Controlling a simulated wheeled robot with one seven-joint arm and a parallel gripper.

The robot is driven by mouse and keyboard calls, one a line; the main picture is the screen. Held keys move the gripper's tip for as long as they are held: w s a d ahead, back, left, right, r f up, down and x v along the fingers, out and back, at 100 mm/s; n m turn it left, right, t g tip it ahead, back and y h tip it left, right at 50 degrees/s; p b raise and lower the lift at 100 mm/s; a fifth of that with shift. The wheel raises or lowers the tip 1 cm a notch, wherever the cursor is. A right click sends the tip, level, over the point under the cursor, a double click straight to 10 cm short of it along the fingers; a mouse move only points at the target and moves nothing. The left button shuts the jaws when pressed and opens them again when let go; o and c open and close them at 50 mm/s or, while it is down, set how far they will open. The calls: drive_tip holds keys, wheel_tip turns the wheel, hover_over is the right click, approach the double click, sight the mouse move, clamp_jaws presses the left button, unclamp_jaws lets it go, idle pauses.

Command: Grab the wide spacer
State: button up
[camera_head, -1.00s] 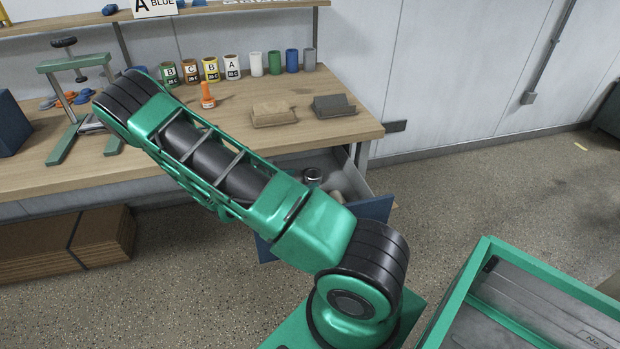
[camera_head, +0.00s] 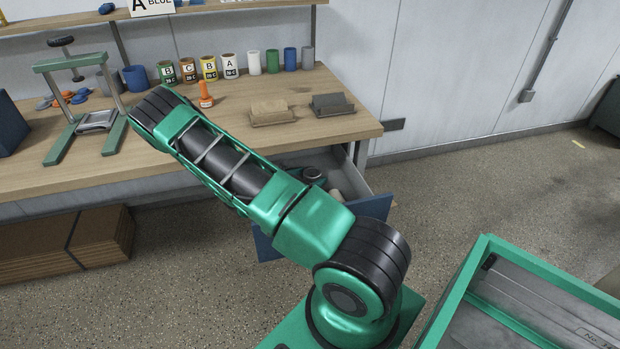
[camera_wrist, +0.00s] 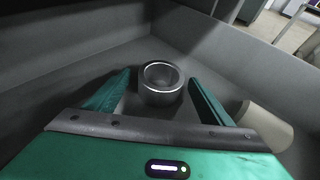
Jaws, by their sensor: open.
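A short, wide metal ring (camera_wrist: 161,82), which looks like the wide spacer, sits on the grey floor of the open drawer (camera_wrist: 60,60) in the wrist view. My gripper (camera_wrist: 160,90) is open inside the drawer, with one green finger to the left of the ring and one to the right. Gaps show between the ring and both fingers, and nothing is held.
A beige cylinder (camera_wrist: 264,125) lies just right of the right finger, close to it. The drawer walls enclose the space. The workbench top (camera_head: 340,125) above holds two blocks, cups, an orange piece (camera_head: 206,96) and a green press (camera_head: 82,95).

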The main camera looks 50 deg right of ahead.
drive_tip(key=c, duration=1.2)
drive_tip(key=shift+r, duration=0.1)
